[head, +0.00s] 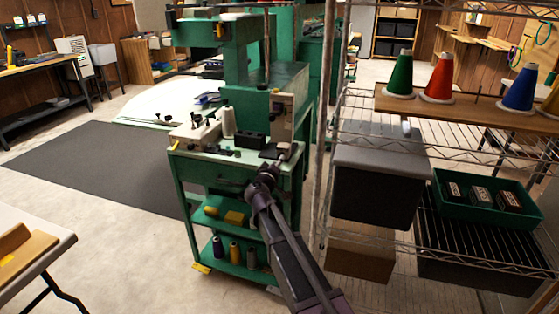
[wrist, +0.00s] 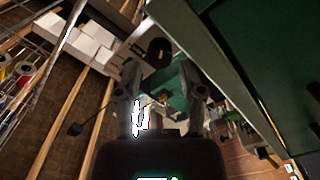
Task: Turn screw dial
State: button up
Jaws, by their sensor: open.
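A green machine on a green cart (head: 180,185) stands in the middle of the head view. A pale upright block (head: 281,122) with small dark and orange fittings is at the right of its top. My gripper (head: 268,166) is at the cart's top edge, just below this block. In the wrist view, my gripper (wrist: 159,78) is open, its two fingers apart with nothing held between them. A dark round part (wrist: 159,52) shows just beyond the fingertips. I cannot tell whether it is the screw dial. No dial is clearly readable in the head view.
A wire shelf rack to the right holds a grey bin (head: 375,190), a green tray (head: 480,205) and thread cones on a wooden board (head: 455,108). The cart's lower shelves hold spools. A dark mat (head: 100,165) lies on open floor to the left.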

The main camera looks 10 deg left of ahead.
jog(key=s, duration=0.9)
jog(key=shift+s+a, duration=0.15)
jog(key=shift+a, duration=0.25)
jog(key=shift+o, duration=1.4)
jog(key=m, duration=0.3)
jog(key=s+m, duration=0.1)
jog(key=m, duration=0.4)
jog(key=shift+s+a+m, duration=0.1)
jog(key=shift+s+m, duration=0.3)
jog(key=w, duration=0.9)
jog(key=w+d, duration=0.1)
jog(key=w, duration=0.3)
jog(key=shift+w, duration=0.4)
grip_shut()
